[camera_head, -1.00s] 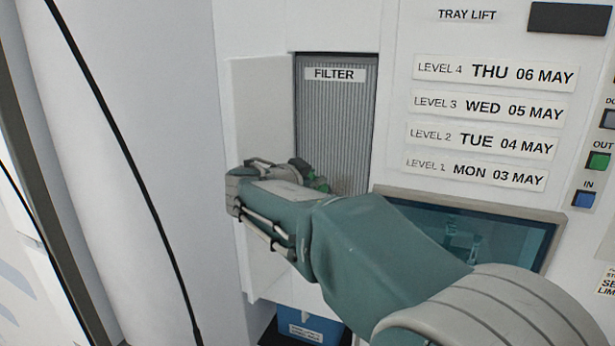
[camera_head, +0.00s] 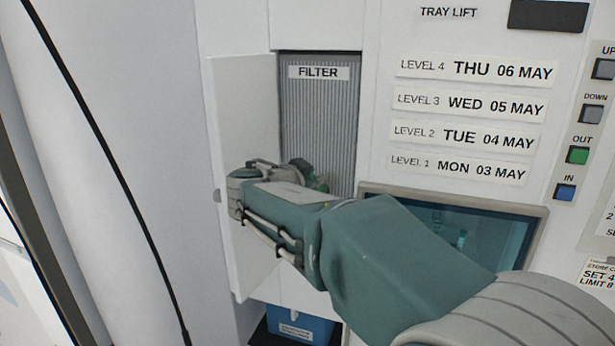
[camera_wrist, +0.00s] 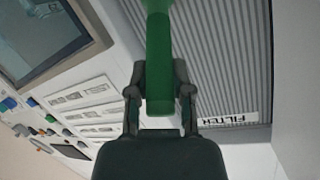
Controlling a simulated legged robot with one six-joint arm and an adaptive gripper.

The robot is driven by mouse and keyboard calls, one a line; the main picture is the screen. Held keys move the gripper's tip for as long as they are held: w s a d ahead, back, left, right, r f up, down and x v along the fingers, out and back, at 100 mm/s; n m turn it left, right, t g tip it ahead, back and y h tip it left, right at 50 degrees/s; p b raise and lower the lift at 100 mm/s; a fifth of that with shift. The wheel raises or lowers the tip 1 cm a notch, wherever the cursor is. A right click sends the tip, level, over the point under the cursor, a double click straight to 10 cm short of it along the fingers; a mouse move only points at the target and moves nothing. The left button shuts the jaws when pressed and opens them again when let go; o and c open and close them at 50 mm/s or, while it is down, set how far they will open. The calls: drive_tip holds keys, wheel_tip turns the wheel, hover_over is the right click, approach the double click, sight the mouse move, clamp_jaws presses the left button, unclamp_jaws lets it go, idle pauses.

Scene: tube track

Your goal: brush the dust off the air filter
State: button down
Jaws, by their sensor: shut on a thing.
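The air filter (camera_head: 320,115) is a grey ribbed panel in an upright recess, under a label reading FILTER. My gripper (camera_head: 308,178) is in front of its lower part and hides some of it. In the wrist view my gripper (camera_wrist: 160,92) is shut on a green handle (camera_wrist: 159,62), seemingly the brush's. The handle runs out of the top of that view, so its working end is hidden. The ribbed filter (camera_wrist: 225,60) lies behind and right of the handle there. I cannot tell whether the brush touches it, and no dust shows clearly.
A white door (camera_head: 240,140) stands open left of the recess. A framed dark window (camera_head: 470,235) is right of my arm, below level labels. Buttons (camera_head: 578,155) line the right side. A blue box (camera_head: 300,325) sits below. A black cable (camera_head: 110,170) hangs at left.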

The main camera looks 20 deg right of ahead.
drive_tip(key=shift+s+d, duration=0.5)
drive_tip(key=shift+d, duration=0.4)
drive_tip(key=shift+s+d, duration=0.5)
drive_tip(key=shift+d, duration=0.15)
drive_tip(key=shift+w+a, duration=0.55)
drive_tip(key=shift+a, duration=0.25)
drive_tip(key=shift+w+a, duration=0.5)
drive_tip(key=shift+a, duration=0.25)
drive_tip(key=shift+d, duration=0.15)
